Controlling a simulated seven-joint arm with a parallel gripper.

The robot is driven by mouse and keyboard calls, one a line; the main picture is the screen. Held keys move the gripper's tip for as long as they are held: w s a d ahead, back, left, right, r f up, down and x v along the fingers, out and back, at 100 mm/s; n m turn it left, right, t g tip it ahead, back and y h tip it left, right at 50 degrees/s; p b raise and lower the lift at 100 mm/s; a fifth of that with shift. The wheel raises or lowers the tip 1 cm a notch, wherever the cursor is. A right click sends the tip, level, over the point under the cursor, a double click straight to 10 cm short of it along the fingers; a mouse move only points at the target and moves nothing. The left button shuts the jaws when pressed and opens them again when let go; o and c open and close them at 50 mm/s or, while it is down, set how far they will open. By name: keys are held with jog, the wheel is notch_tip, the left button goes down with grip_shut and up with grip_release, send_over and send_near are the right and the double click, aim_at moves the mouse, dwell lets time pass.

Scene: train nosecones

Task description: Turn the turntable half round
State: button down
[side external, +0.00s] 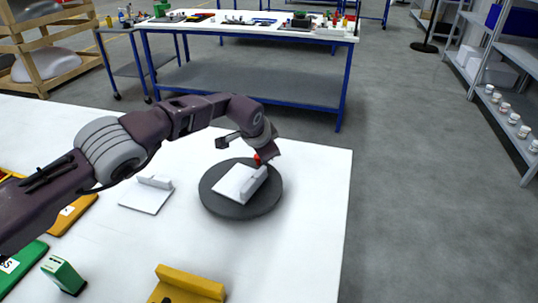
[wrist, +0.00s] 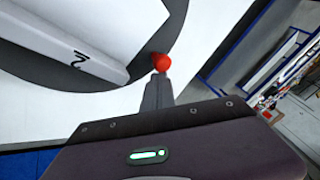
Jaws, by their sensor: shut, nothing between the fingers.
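The dark grey round turntable (side external: 222,205) lies on the white table. A white L-shaped holder (side external: 236,184) with an upright wall sits on it. The wall carries a black mark like a "2" in the wrist view (wrist: 75,45). A red knob (side external: 257,158) is at the turntable's far edge; it also shows in the wrist view (wrist: 161,62). My gripper (side external: 266,157) is shut, with its fingertips right at the red knob. The fingers seem to be touching or just beside the knob; I cannot tell which. Nothing shows between them.
A second white L-shaped holder (side external: 147,195) lies left of the turntable, below my arm. Yellow (side external: 185,287) and green (side external: 63,274) blocks are near the front left. The white table (side external: 310,235) is clear right of the turntable, up to its right edge.

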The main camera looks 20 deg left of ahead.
jog(key=shift+w+a, duration=0.2)
jog(key=shift+a, duration=0.2)
jog(key=shift+w+a, duration=0.1)
jog(key=shift+a, duration=0.2)
dwell(0.4)
dwell(0.4)
